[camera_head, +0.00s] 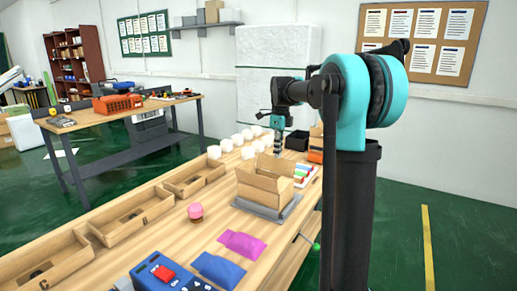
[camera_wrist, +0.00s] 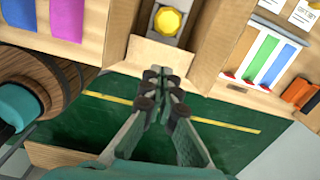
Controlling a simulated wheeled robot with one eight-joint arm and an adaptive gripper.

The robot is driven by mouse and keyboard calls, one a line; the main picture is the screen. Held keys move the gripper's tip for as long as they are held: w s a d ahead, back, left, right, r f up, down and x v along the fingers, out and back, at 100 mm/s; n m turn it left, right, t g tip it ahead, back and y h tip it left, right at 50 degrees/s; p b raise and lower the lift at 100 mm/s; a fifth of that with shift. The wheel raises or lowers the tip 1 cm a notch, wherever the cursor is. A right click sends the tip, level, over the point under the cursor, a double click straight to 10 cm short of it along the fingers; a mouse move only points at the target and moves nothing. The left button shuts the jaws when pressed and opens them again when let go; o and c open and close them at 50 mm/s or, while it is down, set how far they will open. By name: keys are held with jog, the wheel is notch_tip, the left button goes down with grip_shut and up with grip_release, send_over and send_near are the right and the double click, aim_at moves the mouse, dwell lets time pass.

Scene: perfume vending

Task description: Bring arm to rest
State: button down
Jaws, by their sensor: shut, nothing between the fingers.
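My arm reaches over the wooden table from the right in the head view. My gripper (camera_head: 277,152) points down just behind the open cardboard box (camera_head: 262,188), and I cannot tell its exact height over the box. In the wrist view my gripper (camera_wrist: 163,72) has its two fingertips together, with nothing between them. The cardboard box is open, its flaps spread. The wrist view shows a yellow faceted item (camera_wrist: 168,20) inside it, beyond my fingertips.
The box stands on a grey plate (camera_head: 285,211). Pink pouch (camera_head: 242,243), blue pouch (camera_head: 218,269), a pink-topped jar (camera_head: 196,211), coloured strips (camera_head: 303,172) and several white items (camera_head: 238,140) surround it. Wooden trays (camera_head: 130,218) line the left edge. Green floor (camera_head: 430,220) lies open at right.

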jog(key=s+d+f+n+t, duration=0.2)
jog(key=s+f+n, duration=1)
jog(key=s, duration=0.4)
jog(key=s+d+f+n+t, duration=0.1)
jog(key=s+f+n, duration=1)
jog(key=s, duration=0.4)
jog(key=shift+s+d+f+n+t, duration=0.4)
jog(key=shift+n, duration=0.2)
